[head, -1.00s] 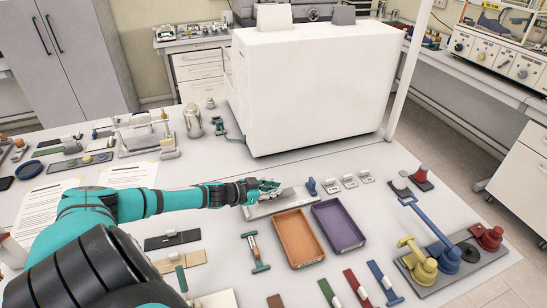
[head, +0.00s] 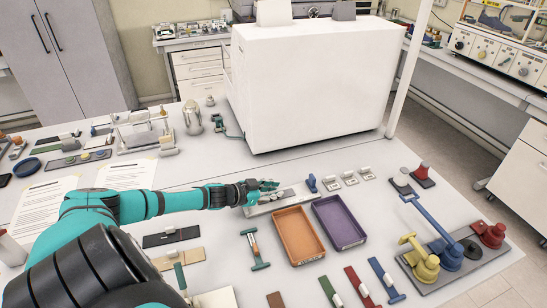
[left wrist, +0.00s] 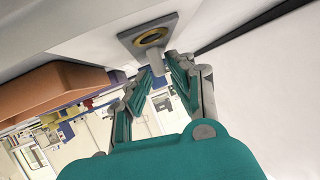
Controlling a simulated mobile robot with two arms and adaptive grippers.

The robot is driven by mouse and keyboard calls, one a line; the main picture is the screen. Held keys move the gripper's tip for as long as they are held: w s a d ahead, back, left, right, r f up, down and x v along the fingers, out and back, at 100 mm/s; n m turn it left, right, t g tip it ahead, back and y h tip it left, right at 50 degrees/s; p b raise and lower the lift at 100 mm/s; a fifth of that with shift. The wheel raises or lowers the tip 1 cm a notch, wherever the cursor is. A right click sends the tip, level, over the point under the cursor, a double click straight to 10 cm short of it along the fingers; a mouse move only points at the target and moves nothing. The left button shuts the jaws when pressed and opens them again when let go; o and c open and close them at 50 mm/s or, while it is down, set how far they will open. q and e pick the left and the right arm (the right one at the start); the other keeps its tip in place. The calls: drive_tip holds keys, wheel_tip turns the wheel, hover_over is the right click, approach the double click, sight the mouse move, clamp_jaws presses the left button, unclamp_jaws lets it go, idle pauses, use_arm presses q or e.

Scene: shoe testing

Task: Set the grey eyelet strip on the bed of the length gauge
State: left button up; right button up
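The length gauge (head: 254,211) is a long pale grey base beside the trays, with a blue upright (head: 311,183) at its right end. The grey eyelet strip (head: 286,194) shows partly on the gauge, near my left fingertips. In the left wrist view I see a grey plate with a brass-rimmed ring (left wrist: 151,39) and a short grey grip post (left wrist: 155,64). My left gripper (head: 272,187) is over the gauge. Its fingers (left wrist: 160,70) stand apart around the post's end, with a gap showing on one side. Whether the strip lies fully flat is hard to see. My right gripper is out of view.
An orange tray (head: 298,259) and a purple tray (head: 340,243) stand just in front of the gauge. Several small grey pieces (head: 350,178) lie to its right. A large white box (head: 312,90) stands behind. Coloured strips and a weight stand (head: 400,262) occupy the front right.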

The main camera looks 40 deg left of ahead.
use_arm(q)
drive_tip(key=shift+o, duration=0.9)
drive_tip(key=shift+s, duration=0.15)
drive_tip(key=shift+s+a+r, duration=0.1)
drive_tip(key=shift+s+a, duration=0.05)
drive_tip(key=shift+s, duration=0.1)
drive_tip(key=v, duration=1)
drive_tip(key=shift+s, duration=0.1)
drive_tip(key=shift+s+r, duration=0.3)
drive_tip(key=shift+s, duration=0.15)
